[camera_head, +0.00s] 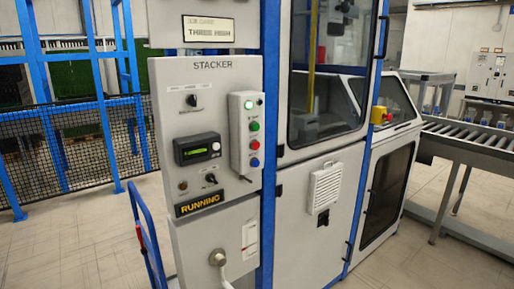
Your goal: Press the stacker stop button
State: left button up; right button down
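The stacker control panel (173,134) faces me at the left centre, with the word STACKER at its top. A narrow button box (239,134) is fixed on its right side. It carries a lit, pale green lamp or button (248,105) at the top, a green button (255,126), a red button (254,144) and a blue button (255,162) below. The small labels are too blurred to read. A yellow RUNNING sign (199,203) is at the panel's bottom. Neither of my grippers is in view.
A blue-framed machine with glass doors (328,100) stands right of the panel. A yellow box with a red button (379,115) is on its frame. A roller conveyor (470,137) runs at the right. A blue cart handle (146,235) stands in front, lower left. Floor is open at the left.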

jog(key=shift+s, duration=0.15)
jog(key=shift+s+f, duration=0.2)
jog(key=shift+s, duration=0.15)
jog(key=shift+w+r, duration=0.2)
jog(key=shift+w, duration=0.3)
